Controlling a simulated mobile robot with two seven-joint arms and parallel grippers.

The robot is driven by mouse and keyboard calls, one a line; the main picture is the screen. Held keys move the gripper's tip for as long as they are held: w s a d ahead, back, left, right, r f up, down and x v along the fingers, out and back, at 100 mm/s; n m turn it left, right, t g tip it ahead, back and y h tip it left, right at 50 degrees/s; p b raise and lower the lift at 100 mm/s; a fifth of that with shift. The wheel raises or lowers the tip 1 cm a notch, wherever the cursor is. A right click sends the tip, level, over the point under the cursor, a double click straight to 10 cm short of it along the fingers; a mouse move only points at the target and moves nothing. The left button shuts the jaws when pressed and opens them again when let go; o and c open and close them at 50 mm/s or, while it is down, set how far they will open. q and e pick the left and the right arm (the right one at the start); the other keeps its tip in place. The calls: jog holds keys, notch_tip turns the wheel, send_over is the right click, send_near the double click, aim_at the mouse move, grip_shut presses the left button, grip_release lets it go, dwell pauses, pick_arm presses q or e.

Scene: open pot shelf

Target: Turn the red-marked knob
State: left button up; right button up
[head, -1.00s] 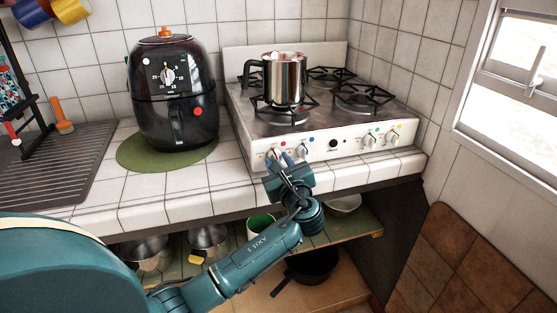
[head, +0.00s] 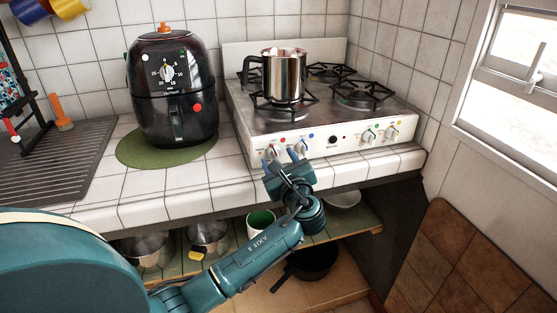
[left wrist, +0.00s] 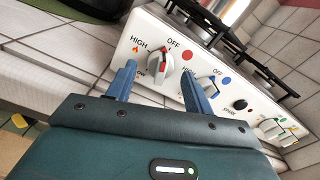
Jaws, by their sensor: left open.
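The red-marked knob (head: 272,152) is white and sits at the left end of the stove's front panel, under a red dot. In the left wrist view the knob (left wrist: 160,68) shows between my fingertips, with HIGH, OFF and LOW printed around it. My left gripper (head: 279,160) is open in front of the panel, its two blue fingers apart on either side of the knob. I cannot tell whether either finger touches it. The right finger (left wrist: 195,90) partly covers the blue-marked knob (left wrist: 208,86). My right gripper is not in view.
The white stove (head: 241,125) carries a steel pot (head: 285,77) on a front burner. A black air fryer (head: 174,85) stands left on a green mat (head: 130,154). Below the counter edge, a shelf (head: 345,231) holds bowls. A wall and window close off the right.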

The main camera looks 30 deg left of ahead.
pick_arm(q)
jog(key=v, duration=1.2)
jog(key=shift+s+d, duration=0.15)
jog(key=shift+d, duration=0.05)
grip_shut()
dwell(0.8)
dwell(0.4)
